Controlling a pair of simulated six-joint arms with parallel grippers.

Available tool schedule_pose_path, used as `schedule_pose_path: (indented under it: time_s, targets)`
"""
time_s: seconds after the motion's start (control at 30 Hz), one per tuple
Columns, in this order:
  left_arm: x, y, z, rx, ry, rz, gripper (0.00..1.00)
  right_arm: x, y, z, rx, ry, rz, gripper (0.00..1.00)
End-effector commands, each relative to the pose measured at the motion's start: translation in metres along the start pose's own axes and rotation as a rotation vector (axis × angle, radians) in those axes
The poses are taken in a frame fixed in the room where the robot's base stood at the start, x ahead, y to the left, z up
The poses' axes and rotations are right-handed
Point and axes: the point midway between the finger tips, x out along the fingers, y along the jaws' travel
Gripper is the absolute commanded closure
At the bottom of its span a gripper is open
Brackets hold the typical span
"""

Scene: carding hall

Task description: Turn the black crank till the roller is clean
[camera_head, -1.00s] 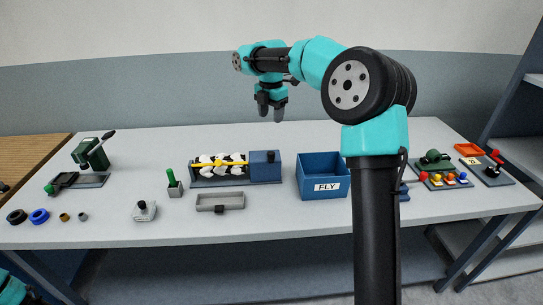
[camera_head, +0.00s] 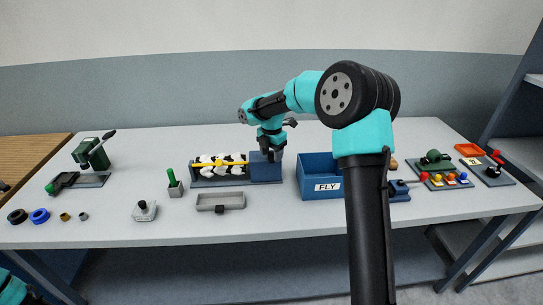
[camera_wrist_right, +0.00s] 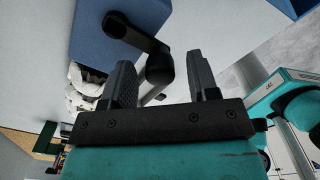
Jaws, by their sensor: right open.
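The roller (camera_head: 222,161) lies in a grey-blue frame, dark with white fluff patches on it and a yellow bar along its front. A blue housing (camera_head: 265,172) stands at its right end. The black crank (camera_wrist_right: 135,35) shows in the right wrist view on the blue housing, its arm ending in a rounded knob. My right gripper (camera_head: 271,155) is just above the housing and hides the crank in the head view. In the wrist view its open fingers (camera_wrist_right: 162,78) stand either side of the knob, with gaps visible. My left gripper is out of view; only some teal arm shows at bottom left.
A blue bin (camera_head: 320,183) marked FLY stands right of the housing. A grey tray (camera_head: 220,201) lies in front of the roller. A green-handled tool (camera_head: 174,184) stands in a holder to the left. The table behind the roller is clear.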

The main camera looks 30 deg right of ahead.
Motion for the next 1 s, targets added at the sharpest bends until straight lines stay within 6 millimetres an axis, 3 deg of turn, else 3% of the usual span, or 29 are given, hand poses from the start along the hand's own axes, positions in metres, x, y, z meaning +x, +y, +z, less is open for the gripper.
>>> schedule_pose_path:
  time_s: [0.13,0.43,0.9,1.0]
  targets:
    - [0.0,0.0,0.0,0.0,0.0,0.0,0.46,0.0103,-0.0001,-0.0004,0.0,0.001,0.0,0.46]
    - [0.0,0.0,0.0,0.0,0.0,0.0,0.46,0.0118,0.0,-0.0003,0.0,0.0,0.0,0.46]
    - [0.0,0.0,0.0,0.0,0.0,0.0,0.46,0.0115,0.0,-0.0003,0.0,0.0,0.0,0.91]
    - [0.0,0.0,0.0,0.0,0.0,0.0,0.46,0.0115,0.0,-0.0003,0.0,0.0,0.0,0.95]
